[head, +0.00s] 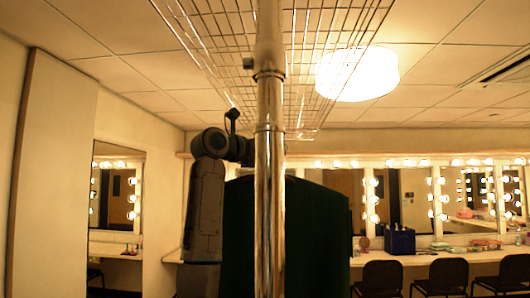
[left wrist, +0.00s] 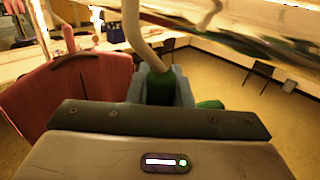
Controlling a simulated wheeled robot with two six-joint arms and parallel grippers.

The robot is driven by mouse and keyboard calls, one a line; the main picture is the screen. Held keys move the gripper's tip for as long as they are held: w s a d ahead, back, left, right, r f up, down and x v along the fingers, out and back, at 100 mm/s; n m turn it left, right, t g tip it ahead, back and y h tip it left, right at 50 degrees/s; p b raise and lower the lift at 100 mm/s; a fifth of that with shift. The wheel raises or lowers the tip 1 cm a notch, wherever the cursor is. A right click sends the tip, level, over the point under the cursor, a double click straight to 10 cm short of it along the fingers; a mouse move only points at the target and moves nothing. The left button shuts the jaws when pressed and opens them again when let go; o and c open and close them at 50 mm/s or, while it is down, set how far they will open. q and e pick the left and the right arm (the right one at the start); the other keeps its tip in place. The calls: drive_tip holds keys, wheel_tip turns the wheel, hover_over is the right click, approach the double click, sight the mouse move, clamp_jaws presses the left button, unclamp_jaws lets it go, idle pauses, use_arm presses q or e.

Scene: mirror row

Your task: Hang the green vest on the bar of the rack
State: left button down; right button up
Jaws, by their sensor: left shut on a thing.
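The dark green vest (head: 320,230) hangs upright behind the chrome upright of the rack (head: 269,200) in the head view. My left arm reaches in beside it from the left; its fingers are hidden there. In the left wrist view my left gripper (left wrist: 160,90) is shut on the green neck of the vest's hanger (left wrist: 160,84). A pale hook (left wrist: 135,30) rises from it and leaves the top of the picture, so I cannot tell whether it is over the bar. A shiny chrome bar (left wrist: 225,30) crosses the upper right, close to the hook. My right gripper is not in view.
A red garment (left wrist: 75,92) with a pink hook is close on the left in the left wrist view. A wire shelf (head: 300,60) tops the rack. Lit mirrors (head: 408,200), a counter and dark chairs (head: 447,276) stand farther back. Open floor (left wrist: 245,120) lies to the right.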

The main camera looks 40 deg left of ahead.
use_arm(q)
drive_tip(key=shift+w+d+p, duration=0.35)
drive_tip(key=shift+w+d, duration=0.35)
drive_tip(key=shift+d, duration=0.3)
drive_tip(key=shift+w+d, duration=0.2)
drive_tip(key=shift+d, duration=0.1)
wheel_tip(320, 180, down, 2)
drive_tip(key=shift+s+f+b, duration=0.15)
drive_tip(key=shift+f+b, duration=0.05)
drive_tip(key=shift+b, duration=1)
drive_tip(key=shift+a+f+b, duration=0.15)
drive_tip(key=shift+f+b, duration=0.35)
drive_tip(key=shift+f, duration=0.1)
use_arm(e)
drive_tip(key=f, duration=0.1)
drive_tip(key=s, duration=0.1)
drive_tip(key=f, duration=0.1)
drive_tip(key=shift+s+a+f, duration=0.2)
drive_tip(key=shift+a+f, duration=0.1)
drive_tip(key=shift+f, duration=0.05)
use_arm(q)
drive_tip(key=c, duration=1.4)
unclamp_jaws()
drive_tip(key=shift+o, duration=0.8)
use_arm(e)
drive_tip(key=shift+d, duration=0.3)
use_arm(q)
drive_tip(key=o, duration=0.6)
